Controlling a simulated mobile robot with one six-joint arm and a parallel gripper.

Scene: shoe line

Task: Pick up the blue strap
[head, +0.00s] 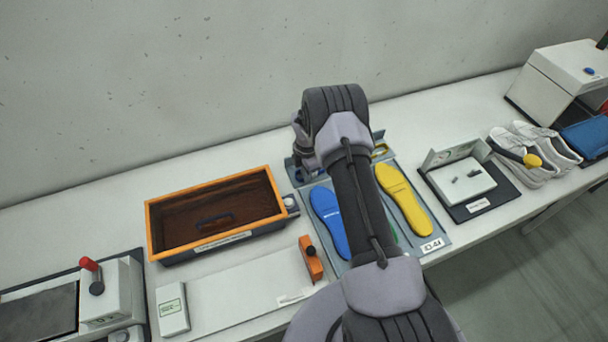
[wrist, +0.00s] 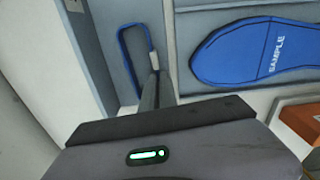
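The blue strap (wrist: 123,48) is a thin loop lying in a grey compartment of the tray in the wrist view, with a small pale piece on its right side. In the head view a bit of blue (head: 304,174) shows in the tray's back left compartment, mostly hidden by my arm. My gripper (wrist: 152,88) points down at the strap's near end. Its dark fingers look close together and overlap the loop's lower right part. Whether they touch or hold the strap is unclear.
An orange-rimmed bin (head: 283,196) stands to the left. An orange block (head: 311,259) is in front. White shoes (head: 538,152) stand to the right.

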